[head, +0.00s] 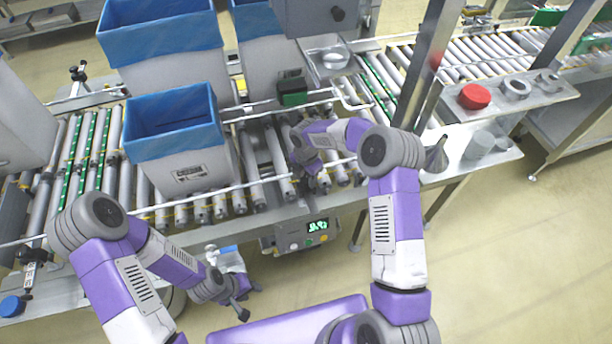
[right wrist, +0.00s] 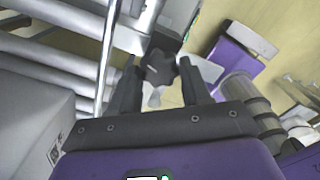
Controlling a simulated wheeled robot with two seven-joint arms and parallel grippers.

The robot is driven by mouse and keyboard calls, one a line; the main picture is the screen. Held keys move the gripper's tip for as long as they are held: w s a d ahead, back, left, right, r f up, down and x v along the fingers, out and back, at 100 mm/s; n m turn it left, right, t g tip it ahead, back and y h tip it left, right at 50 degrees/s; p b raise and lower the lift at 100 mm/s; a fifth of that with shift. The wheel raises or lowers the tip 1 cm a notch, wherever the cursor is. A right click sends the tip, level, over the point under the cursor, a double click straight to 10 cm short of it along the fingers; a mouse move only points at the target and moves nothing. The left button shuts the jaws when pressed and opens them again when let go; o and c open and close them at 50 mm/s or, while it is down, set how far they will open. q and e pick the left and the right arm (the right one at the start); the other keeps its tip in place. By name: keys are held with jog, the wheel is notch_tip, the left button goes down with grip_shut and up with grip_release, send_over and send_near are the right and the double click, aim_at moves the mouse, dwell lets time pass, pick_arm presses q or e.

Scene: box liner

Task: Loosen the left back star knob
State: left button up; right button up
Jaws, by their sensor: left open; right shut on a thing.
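My right gripper (head: 318,184) is over the near side of the roller conveyor, by the guide rail (head: 262,180). In the right wrist view, a dark lobed knob (right wrist: 160,68) sits between the two fingers of this gripper (right wrist: 161,82), which is shut on it. Which knob it is, I cannot tell for sure; in the head view the arm hides it. Another black knob (head: 78,73) stands on a rail clamp at the far left of the conveyor. My left gripper (head: 249,299) is open and empty in front of the conveyor, low and apart from the knobs.
A grey box with a blue liner (head: 182,150) stands on the rollers left of my right gripper. More lined boxes (head: 160,45) stand behind. A control box with a green display (head: 305,235) hangs on the front edge. A red button (head: 474,96) sits on the right shelf.

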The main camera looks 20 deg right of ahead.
jog(key=shift+n, duration=0.6)
jog(key=o, duration=1.1)
jog(key=shift+c, duration=0.2)
jog(key=shift+m, duration=0.3)
